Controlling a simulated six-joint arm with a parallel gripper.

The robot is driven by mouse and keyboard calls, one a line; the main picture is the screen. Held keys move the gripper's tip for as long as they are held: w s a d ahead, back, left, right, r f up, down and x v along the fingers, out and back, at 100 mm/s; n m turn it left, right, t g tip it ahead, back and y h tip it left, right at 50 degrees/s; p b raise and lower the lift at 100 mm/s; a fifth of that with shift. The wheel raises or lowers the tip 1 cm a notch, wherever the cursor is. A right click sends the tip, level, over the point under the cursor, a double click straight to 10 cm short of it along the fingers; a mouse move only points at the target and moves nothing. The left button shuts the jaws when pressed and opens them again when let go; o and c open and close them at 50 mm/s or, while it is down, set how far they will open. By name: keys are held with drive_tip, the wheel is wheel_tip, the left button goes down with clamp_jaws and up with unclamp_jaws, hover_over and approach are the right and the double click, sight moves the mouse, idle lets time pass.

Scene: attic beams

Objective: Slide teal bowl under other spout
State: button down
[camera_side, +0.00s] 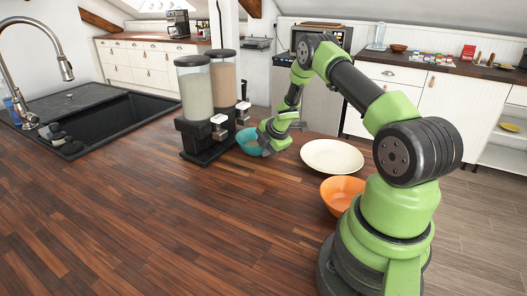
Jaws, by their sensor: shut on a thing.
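A teal bowl (247,141) stands on the wooden counter at the front right of a double dispenser (207,105). The dispenser has two clear containers, a pale one on the left and a tan one on the right. Each has a spout: the left spout (219,122) and the right spout (243,108). The bowl is near the right spout; whether it is directly under it I cannot tell. My gripper (264,145) is shut on the teal bowl at its right side. The fingers and part of the bowl hide each other.
A cream plate (331,156) and an orange bowl (341,192) lie on the counter to the right, between the gripper and my base. A black sink (105,120) with a tap is at the left. The front left counter is clear.

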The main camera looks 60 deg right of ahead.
drive_tip(key=shift+s+d, duration=0.1)
drive_tip(key=shift+d, duration=0.25)
drive_tip(key=c, duration=1.2)
unclamp_jaws()
drive_tip(key=shift+o, duration=0.2)
drive_tip(key=v, duration=1)
